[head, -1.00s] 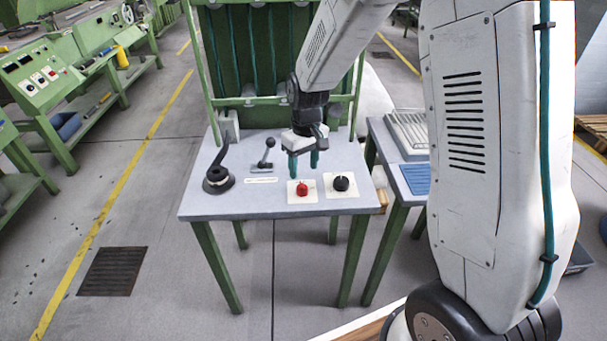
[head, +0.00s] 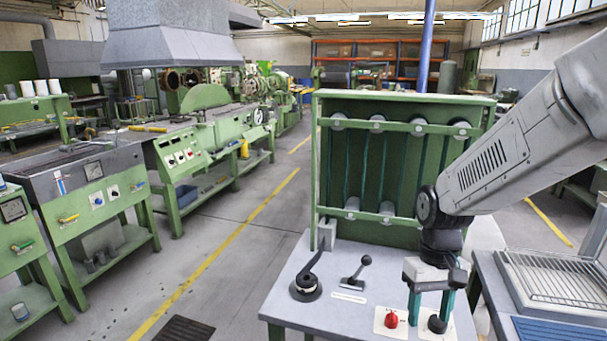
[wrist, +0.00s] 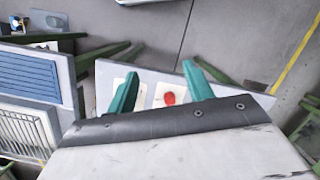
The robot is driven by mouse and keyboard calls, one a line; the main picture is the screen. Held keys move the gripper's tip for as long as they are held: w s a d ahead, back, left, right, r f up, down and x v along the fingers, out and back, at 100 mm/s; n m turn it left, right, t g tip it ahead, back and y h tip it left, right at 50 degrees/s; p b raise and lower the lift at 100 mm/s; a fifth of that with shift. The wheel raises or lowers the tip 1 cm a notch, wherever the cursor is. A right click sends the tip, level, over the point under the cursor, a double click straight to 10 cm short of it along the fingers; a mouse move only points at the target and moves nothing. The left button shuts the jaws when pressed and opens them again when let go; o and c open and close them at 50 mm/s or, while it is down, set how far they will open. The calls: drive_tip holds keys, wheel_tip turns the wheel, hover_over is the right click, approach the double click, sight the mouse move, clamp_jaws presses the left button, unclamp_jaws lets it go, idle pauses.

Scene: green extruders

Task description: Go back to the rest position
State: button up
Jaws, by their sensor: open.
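My gripper (head: 430,304) hangs from my arm above the right part of the small grey table (head: 290,290), pointing down. Its two teal fingers are apart with nothing between them. In the wrist view the open fingers (wrist: 158,92) reach over the table's edge. A red knob (head: 391,318) on a pale plate is just left of the fingers in the head view; it also shows in the wrist view (wrist: 169,98).
A black lever on a round base (head: 306,285) and a small ball-topped lever (head: 356,275) stand on the table. A green frame with rollers (head: 400,150) rises behind. A side table with a wire rack (head: 555,280) is at the right. Open floor (head: 235,265) lies left.

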drive_tip(key=s+d+r+t, duration=0.1)
drive_tip(key=s+r+t, duration=0.1)
drive_tip(key=s+r, duration=0.4)
drive_tip(key=s+d+r+m+t, duration=0.1)
drive_tip(key=s+r, duration=0.6)
drive_tip(key=s, duration=0.5)
drive_tip(key=shift+r+t, duration=0.15)
drive_tip(key=shift+t, duration=0.25)
